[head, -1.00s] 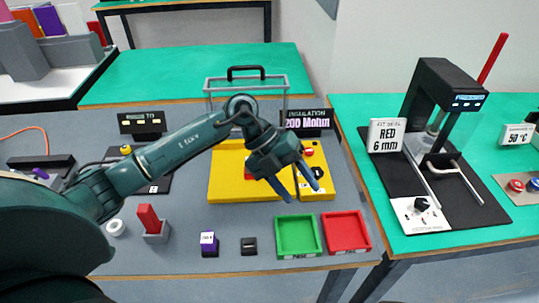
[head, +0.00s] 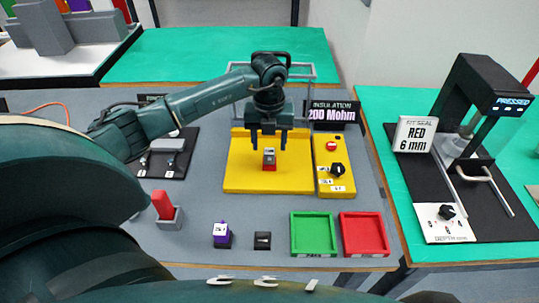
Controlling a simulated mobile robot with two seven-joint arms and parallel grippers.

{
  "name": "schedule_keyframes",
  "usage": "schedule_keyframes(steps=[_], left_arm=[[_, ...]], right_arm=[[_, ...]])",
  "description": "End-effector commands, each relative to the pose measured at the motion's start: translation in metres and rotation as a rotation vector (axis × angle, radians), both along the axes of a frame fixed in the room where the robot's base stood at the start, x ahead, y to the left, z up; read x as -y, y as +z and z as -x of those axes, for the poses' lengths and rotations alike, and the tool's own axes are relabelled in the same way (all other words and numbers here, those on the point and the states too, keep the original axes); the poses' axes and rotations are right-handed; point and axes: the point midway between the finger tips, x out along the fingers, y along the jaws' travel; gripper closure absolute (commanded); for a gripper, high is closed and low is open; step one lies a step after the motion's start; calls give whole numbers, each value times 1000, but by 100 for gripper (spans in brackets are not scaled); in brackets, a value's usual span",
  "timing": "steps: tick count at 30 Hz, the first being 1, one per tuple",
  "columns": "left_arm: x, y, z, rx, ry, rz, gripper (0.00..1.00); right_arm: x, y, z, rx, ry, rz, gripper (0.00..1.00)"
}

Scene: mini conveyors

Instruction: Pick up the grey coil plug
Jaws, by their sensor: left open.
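A small grey piece (head: 269,153), which looks like the grey coil plug, sits upright on a red base (head: 269,167) in the middle of the yellow plate (head: 240,179) in the head view. My left gripper (head: 269,146) points straight down above the plate, its two fingers apart. The fingertips appear on either side of the grey piece's top, near its height. I cannot tell whether they touch it. My right gripper is not in view.
A clear-framed cover with a black handle stands behind the gripper. A yellow control box (head: 335,178) is close on the right.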

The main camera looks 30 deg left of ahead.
Motion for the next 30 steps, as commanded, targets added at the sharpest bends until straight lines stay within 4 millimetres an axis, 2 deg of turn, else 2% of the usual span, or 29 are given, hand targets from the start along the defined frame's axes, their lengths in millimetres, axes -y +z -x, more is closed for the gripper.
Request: schedule_keyframes(steps=[9,18,30], left_arm=[[-2,-43,-3,-3,0,1,47],[-2,-48,-4,0,-2,1,47],[-2,-48,-4,0,-1,1,80]], right_arm=[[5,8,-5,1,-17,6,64],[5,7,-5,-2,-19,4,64],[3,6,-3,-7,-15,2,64]])
